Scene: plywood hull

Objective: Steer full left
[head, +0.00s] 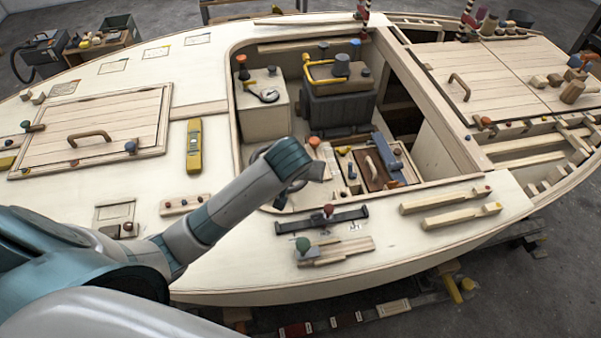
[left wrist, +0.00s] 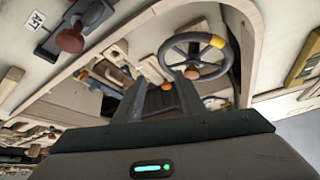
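The steering wheel (left wrist: 194,56) shows in the left wrist view as a dark ring with spokes and a yellow band (left wrist: 217,42) on its rim, at the upper right in the picture. My right gripper is in neither view.
A black slide track with a red-brown knob (head: 328,210) lies on the near side deck; the knob also shows in the left wrist view (left wrist: 70,38), near an AFT label. A brown hatch with a handle (head: 373,170) and a grey box (head: 338,100) stand in the cockpit.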

